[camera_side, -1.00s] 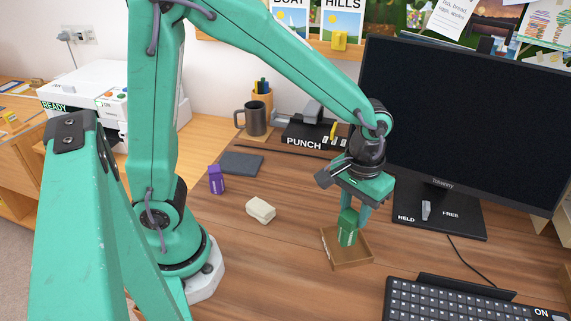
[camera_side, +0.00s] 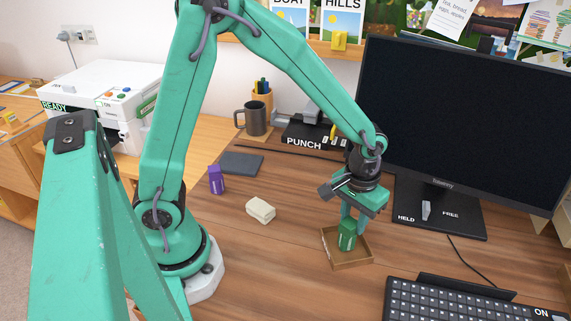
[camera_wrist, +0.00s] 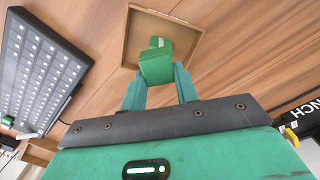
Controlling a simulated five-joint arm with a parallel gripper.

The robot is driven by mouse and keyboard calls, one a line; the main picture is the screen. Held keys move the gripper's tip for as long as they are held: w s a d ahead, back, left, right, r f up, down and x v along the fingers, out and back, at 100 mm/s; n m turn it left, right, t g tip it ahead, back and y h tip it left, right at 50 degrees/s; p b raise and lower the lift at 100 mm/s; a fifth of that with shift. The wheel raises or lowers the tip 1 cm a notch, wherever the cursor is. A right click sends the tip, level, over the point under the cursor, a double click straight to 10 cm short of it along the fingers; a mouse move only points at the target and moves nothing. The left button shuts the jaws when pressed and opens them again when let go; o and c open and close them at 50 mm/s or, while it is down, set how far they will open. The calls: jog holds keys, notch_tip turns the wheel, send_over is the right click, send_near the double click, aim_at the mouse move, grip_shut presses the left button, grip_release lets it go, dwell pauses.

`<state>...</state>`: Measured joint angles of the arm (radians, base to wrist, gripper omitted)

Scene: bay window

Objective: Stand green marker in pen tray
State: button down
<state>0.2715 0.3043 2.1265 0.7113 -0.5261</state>
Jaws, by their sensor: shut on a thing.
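The green marker (camera_side: 347,236) is a short, upright green block in the side view. My gripper (camera_side: 350,222) is shut on its upper part from above. The pen tray (camera_side: 351,266) is a shallow, square brown tray on the desk. The marker's lower end is inside the tray's outline, within its low walls; I cannot tell if it touches the floor. In the wrist view the marker (camera_wrist: 156,66) sits between my two fingers, with the tray (camera_wrist: 192,32) behind it.
A cream block (camera_side: 260,210) and a purple block (camera_side: 216,180) stand to the left on the desk. A keyboard (camera_side: 470,304) is at front right, and a monitor (camera_side: 460,120) is behind it. A dark mug (camera_side: 254,118) and a black punch box (camera_side: 305,136) are at the back.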

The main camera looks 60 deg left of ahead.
jog(key=shift+f, duration=0.2)
jog(key=c, duration=1.1)
grip_release()
jog(key=shift+o, duration=0.2)
jog(key=shift+r, duration=0.1)
notch_tip(320, 180, up, 12)
jog(key=shift+r, duration=0.1)
